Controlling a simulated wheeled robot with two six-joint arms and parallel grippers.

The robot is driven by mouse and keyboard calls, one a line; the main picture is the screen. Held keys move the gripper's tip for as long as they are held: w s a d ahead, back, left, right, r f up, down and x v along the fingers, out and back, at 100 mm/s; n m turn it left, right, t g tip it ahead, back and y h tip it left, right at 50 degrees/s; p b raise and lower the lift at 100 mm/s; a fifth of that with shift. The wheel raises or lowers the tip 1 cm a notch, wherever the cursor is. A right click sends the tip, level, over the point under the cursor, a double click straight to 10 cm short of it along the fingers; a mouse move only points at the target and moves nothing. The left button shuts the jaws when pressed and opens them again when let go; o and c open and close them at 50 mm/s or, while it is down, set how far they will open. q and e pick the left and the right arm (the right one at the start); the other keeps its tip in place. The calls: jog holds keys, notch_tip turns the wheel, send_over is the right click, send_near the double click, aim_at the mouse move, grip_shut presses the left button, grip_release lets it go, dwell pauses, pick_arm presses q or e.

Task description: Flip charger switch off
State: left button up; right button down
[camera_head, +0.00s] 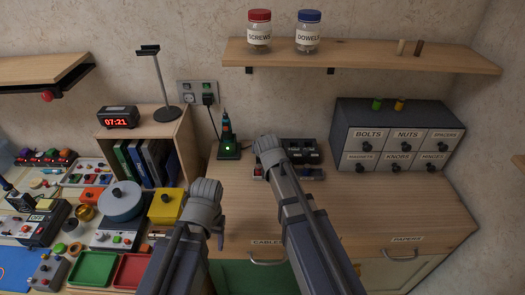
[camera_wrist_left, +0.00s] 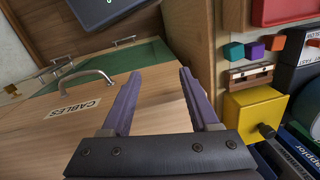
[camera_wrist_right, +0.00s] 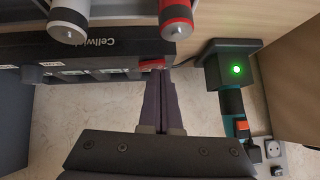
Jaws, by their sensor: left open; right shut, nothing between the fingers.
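The charger is a dark box marked "Cellwise" (camera_wrist_right: 100,45); it stands on the wooden cabinet top in the head view (camera_head: 303,152). A red rocker switch (camera_wrist_right: 152,65) sits at its end in the right wrist view. I cannot tell which way it is tipped. My right gripper (camera_wrist_right: 159,80) is shut and empty, its tips close to the switch; I cannot tell whether they touch. In the head view its wrist hides part of the charger. My left gripper (camera_wrist_left: 160,78) is open and empty above the cabinet's front left part.
A grey battery (camera_wrist_right: 68,20) and a red one (camera_wrist_right: 176,18) show near the charger. A docked tool with a green light (camera_head: 229,147) stands close left. A drawer unit (camera_head: 393,138) is at right, a book cubby (camera_head: 182,140) at left. The cabinet's front right top is clear.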

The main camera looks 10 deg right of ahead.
jog(key=shift+s+d+f, duration=0.1)
jog(key=shift+d, duration=0.8)
jog(key=shift+a, duration=0.1)
jog(key=shift+r+p, duration=0.9)
jog(key=r+p, duration=0.3)
jog(key=shift+s+d+r, duration=0.1)
jog(key=shift+d+r, duration=0.1)
jog(key=shift+d, duration=0.1)
jog(key=p+v, duration=0.6)
jog(key=v, duration=0.3)
jog(key=shift+s, duration=0.35)
jog(key=shift+a+f, duration=0.1)
jog(key=shift+a, duration=0.1)
